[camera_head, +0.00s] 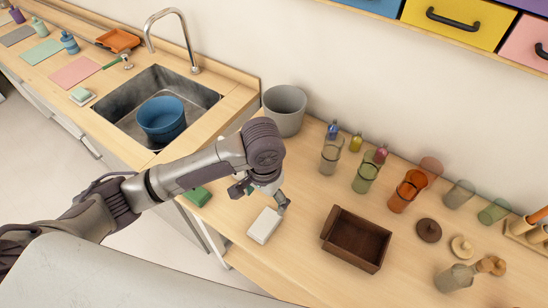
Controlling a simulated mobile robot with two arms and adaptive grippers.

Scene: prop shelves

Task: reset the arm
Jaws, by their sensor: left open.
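My left arm comes in from the left across the counter. Its gripper (260,196) points down over the counter with its fingers apart and nothing between them that I can see. A white block (264,226) lies on the counter just in front of the gripper, close to one finger in the picture; I cannot tell whether they touch. A green block (197,196) lies to the left of the gripper near the counter's front edge. My right gripper does not show.
A sink (115,100) with a blue bucket (162,118) is at the left. A grey bin (285,108) stands behind my arm. A dark brown tray (353,240) and several coloured glasses (365,176) are at the right. Drawers (456,20) hang above.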

